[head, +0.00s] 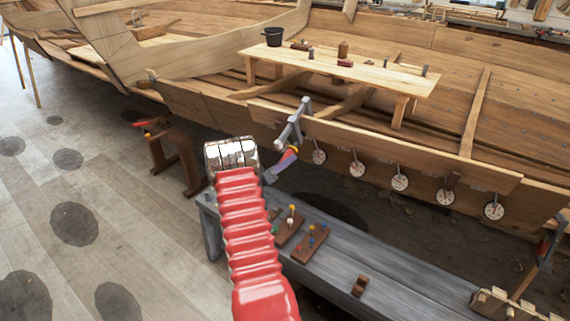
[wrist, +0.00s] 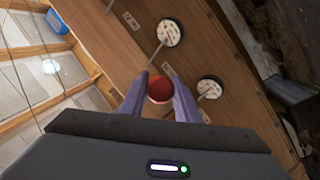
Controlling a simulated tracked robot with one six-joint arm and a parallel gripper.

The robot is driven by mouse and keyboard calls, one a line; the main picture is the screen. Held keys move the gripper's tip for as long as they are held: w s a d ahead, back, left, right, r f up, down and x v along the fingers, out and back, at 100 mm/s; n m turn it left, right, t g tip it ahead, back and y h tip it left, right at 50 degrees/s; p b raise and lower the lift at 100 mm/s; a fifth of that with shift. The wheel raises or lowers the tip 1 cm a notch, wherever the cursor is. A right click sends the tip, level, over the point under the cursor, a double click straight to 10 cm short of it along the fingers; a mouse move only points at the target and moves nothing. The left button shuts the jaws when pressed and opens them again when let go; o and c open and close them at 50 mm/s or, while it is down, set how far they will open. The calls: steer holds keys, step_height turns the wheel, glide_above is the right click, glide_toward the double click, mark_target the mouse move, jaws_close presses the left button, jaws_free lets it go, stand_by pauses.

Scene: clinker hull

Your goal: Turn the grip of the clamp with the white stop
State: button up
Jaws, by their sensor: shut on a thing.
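A grey bar clamp (head: 291,124) sits on the edge of the hull plank, right of my red ribbed arm in the head view. Its lower end is pale, but I cannot tell if that is a white stop. A red grip (wrist: 160,89) shows end-on in the wrist view, between the two purple fingers of my gripper (wrist: 156,73). The fingers are closed on its sides. In the head view a small red and purple patch below the clamp is where the grip and fingers meet; details are too small to tell. The rest of the clamp is hidden in the wrist view.
Several white round discs (head: 357,169) hang on rods along the plank. A grey bench (head: 385,275) below carries wooden blocks with coloured pegs. Another clamp (head: 545,252) stands at right. A plank table (head: 340,70) stands inside the hull.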

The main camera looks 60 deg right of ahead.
steer(key=n+g, duration=0.2)
steer(key=n, duration=0.1)
steer(key=shift+w+h, duration=0.1)
steer(key=shift+h, duration=0.3)
steer(key=n+g+h, duration=0.1)
steer(key=n, duration=0.3)
steer(key=shift+r, duration=0.1)
steer(key=n+h, duration=0.1)
steer(key=n, duration=0.1)
steer(key=n+h, duration=0.1)
steer(key=n, duration=0.2)
steer(key=shift+g, duration=0.4)
steer(key=n, duration=0.3)
steer(key=n+t+h, duration=0.1)
steer(key=n, duration=0.1)
steer(key=shift+r+n+h, duration=0.15)
steer(key=shift+n+h, duration=0.15)
steer(key=shift+n, duration=0.1)
steer(key=o, duration=1)
steer(key=shift+o, duration=0.2)
steer(key=shift+a, duration=0.1)
steer(key=v, duration=1.3)
steer(key=shift+a+f, duration=0.25)
steer(key=shift+f, duration=0.15)
